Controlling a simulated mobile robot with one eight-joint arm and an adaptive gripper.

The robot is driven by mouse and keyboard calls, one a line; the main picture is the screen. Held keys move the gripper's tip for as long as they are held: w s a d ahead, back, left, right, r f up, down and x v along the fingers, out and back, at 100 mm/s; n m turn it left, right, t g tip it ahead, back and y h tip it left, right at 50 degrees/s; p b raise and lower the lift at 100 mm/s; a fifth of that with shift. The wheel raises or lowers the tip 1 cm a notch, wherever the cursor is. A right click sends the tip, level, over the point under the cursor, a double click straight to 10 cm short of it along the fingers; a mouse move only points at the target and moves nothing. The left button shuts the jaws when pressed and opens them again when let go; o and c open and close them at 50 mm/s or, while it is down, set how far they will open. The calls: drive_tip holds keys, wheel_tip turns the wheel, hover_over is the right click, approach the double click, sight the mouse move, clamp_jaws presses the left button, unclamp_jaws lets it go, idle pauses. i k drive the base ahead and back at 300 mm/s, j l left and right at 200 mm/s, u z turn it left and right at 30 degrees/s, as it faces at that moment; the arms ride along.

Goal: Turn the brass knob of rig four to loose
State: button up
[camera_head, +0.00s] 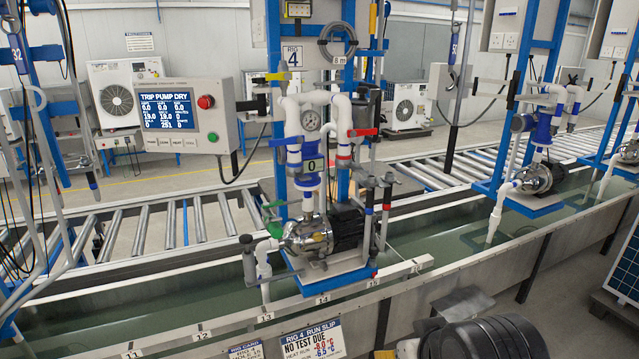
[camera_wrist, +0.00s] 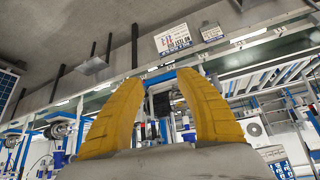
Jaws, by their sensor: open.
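Rig four (camera_head: 331,205) stands in the middle of the head view under a "RIG 4" sign (camera_head: 291,57). It has white pipes, a round gauge (camera_head: 311,120), a shiny metal pump (camera_head: 307,237), and blue, red and green valve handles. I cannot pick out the brass knob for certain; small fittings (camera_head: 388,181) sit on the rig's right side. My gripper (camera_wrist: 158,72) shows in the wrist view, with two yellow fingers spread apart and nothing between them. Part of a rig shows beyond the fingers, at a distance. The fingers are not identifiable in the head view.
A control box (camera_head: 182,116) reading "TRIP PUMP DRY" stands left of the rig. A long water trough (camera_head: 215,290) with a numbered front rail runs below. A "RIG 4 RUN SLIP" card (camera_head: 312,342) hangs in front. Another pump rig (camera_head: 540,180) stands right. Rollers run behind.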

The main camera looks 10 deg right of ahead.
sight(318, 237)
drive_tip(key=i+l, duration=0.7)
